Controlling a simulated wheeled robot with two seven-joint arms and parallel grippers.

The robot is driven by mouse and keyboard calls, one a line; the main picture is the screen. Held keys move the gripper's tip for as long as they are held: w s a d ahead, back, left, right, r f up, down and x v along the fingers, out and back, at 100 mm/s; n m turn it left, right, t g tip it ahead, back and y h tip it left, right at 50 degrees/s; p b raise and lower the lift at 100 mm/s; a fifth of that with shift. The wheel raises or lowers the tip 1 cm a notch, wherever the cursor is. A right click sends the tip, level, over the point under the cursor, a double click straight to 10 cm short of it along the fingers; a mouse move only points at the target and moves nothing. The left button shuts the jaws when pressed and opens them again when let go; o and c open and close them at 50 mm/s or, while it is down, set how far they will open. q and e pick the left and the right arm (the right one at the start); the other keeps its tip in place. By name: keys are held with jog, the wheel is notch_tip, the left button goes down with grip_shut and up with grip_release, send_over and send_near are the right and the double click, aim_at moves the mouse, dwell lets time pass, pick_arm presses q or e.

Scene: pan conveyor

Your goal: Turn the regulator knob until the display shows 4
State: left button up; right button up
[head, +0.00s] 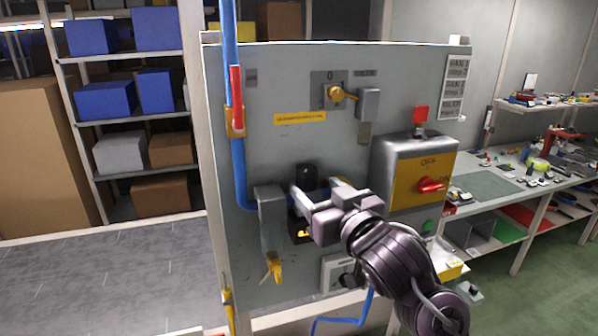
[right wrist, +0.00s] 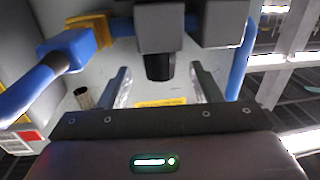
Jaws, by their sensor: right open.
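A black knob (head: 307,174), which looks like the regulator knob, is on the grey panel and partly hidden by my right gripper. Below it is a dark unit with an orange-lit display (head: 303,234); my gripper covers part of it and I cannot read a digit. My right gripper (head: 320,189) is open in front of the panel. In the right wrist view, its two fingers (right wrist: 163,87) are spread, with a dark cylinder (right wrist: 160,67) showing between them. I cannot tell whether they touch it. My left gripper is not in view.
A grey box (head: 270,207) with a yellow lever (head: 273,268) is left of my gripper. A blue pipe (head: 239,160) with a red handle (head: 237,95) runs down the left.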

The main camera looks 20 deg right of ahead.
aim_at(311, 179)
jog(key=shift+w+r, duration=0.25)
jog(key=shift+w, duration=0.1)
jog(key=w, duration=0.1)
jog(key=p, duration=0.1)
jog(key=w+p, duration=0.1)
jog(key=shift+w+a+r, duration=0.2)
jog(key=shift+w+r, duration=0.05)
jog(key=shift+w, duration=0.1)
jog(key=shift+w+a+f, duration=0.1)
jog(key=shift+w+f, duration=0.05)
jog(key=shift+w, duration=0.35)
jog(key=shift+w+a+f, duration=0.1)
jog(key=shift+w, duration=0.55)
jog(key=shift+s, duration=0.2)
jog(key=shift+c, duration=0.7)
jog(key=c, duration=0.8)
jog(key=shift+f+m+t+h+b, duration=0.1)
jog(key=shift+m+t+h+b, duration=0.25)
jog(key=shift+b, duration=0.6)
jog(key=shift+c, duration=0.2)
jog(key=shift+m+h+b, duration=0.25)
jog(key=shift+h+b, duration=0.3)
jog(key=shift+b, duration=0.05)
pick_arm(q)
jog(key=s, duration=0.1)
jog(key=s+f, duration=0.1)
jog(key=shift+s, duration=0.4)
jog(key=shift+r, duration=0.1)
